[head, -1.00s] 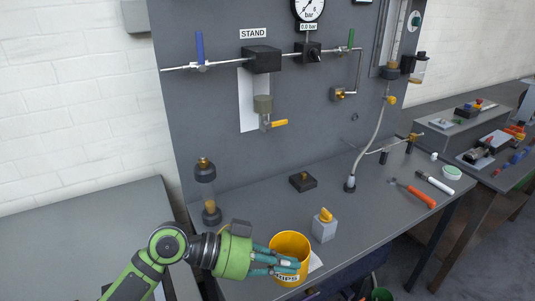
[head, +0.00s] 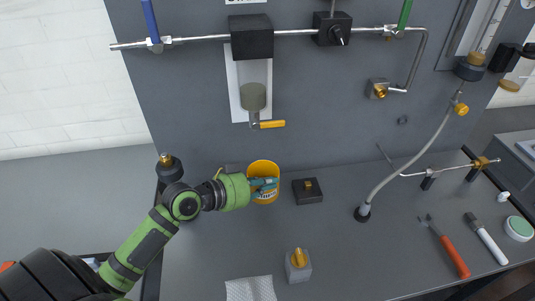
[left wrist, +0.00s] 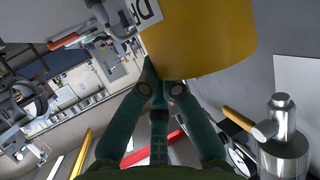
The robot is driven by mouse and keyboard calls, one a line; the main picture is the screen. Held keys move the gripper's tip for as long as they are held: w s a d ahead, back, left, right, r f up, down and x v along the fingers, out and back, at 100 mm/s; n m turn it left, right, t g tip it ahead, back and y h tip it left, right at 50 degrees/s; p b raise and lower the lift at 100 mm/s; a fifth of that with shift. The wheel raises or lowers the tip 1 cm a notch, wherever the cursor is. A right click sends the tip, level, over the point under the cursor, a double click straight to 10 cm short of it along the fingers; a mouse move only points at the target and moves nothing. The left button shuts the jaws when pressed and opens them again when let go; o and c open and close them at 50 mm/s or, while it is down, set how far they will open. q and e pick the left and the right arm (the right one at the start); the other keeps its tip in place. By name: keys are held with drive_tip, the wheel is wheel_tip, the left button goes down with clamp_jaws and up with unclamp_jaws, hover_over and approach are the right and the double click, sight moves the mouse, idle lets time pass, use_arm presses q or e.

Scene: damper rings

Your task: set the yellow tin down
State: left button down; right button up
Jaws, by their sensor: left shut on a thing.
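The yellow tin (head: 263,167) with a white label is near the back of the grey bench (head: 340,245), left of a small dark block with a brass knob. My left gripper (head: 266,185), with teal fingers, is shut on the tin's side. In the left wrist view the tin (left wrist: 205,40) fills the top, with the teal fingers (left wrist: 160,85) against it and part of its lettering showing. The tin's base is hard to make out, so I cannot tell whether it touches the bench. My right gripper is not in view.
A tap with a yellow handle (head: 270,124) hangs on the panel above the tin. The dark block (head: 307,191) stands close to its right. A grey block with a yellow knob (head: 298,265) and a white cloth (head: 250,289) lie nearer. The bench middle is clear.

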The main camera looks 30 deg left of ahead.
sight(268, 174)
use_arm(q)
drive_tip(key=w+a+n+y+p, duration=0.2)
drive_tip(key=w, duration=0.1)
drive_tip(key=w+a+f+n+t+y+p, duration=0.1)
drive_tip(key=w+n, duration=0.1)
drive_tip(key=shift+w+a+y+p, duration=0.1)
drive_tip(key=shift+a+y+p, duration=0.2)
drive_tip(key=shift+p, duration=0.1)
drive_tip(key=shift+w+f+p, duration=0.1)
drive_tip(key=shift+w+p, duration=0.2)
drive_tip(key=shift+p, duration=0.05)
drive_tip(key=shift+w+f, duration=0.15)
drive_tip(key=shift+n+y, duration=0.3)
drive_tip(key=y+p, duration=0.1)
drive_tip(key=n+p, duration=0.1)
drive_tip(key=p, duration=0.1)
drive_tip(key=shift+d+r+y, duration=0.2)
drive_tip(key=shift+r+y, duration=0.15)
drive_tip(key=shift+y, duration=0.05)
wheel_tip(268, 174, down, 4)
drive_tip(key=b, duration=0.2)
drive_tip(key=shift+a+f+b, duration=0.1)
drive_tip(key=shift+b, duration=0.3)
drive_tip(key=shift+f+b, duration=0.3)
drive_tip(key=shift+f, duration=0.35)
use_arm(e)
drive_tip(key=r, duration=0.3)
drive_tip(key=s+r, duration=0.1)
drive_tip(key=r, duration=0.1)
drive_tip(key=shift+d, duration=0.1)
